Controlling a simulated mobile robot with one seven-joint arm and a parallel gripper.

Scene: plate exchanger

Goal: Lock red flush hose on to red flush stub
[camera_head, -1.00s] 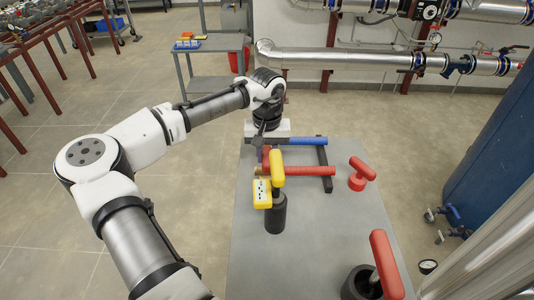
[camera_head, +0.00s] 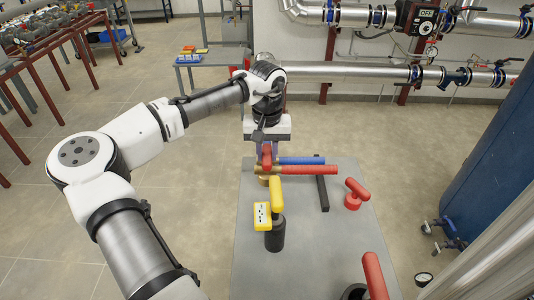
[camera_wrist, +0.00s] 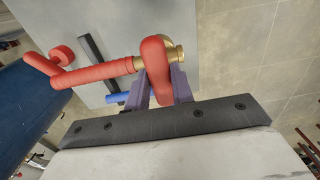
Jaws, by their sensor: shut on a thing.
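My gripper (camera_head: 267,155) is over the far part of the grey table. In the wrist view its purple fingers (camera_wrist: 160,88) are shut on the red handle of the red flush hose. The ribbed red hose (camera_head: 310,170) extends to the right from the gripper in the head view and has brass fittings (camera_wrist: 177,53) beside the handle. It appears raised above the black rack bar (camera_head: 323,192). The blue hose (camera_head: 302,160) lies at the bar's far end. I cannot tell which part is the red flush stub.
A yellow T-handle (camera_head: 277,192) with a yellow tag (camera_head: 262,215) stands on a black base. A red T-handle (camera_head: 356,192) sits to the right on the table (camera_head: 310,235). Another red handle (camera_head: 375,275) is near the front. A blue tank (camera_head: 490,150) stands at the right.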

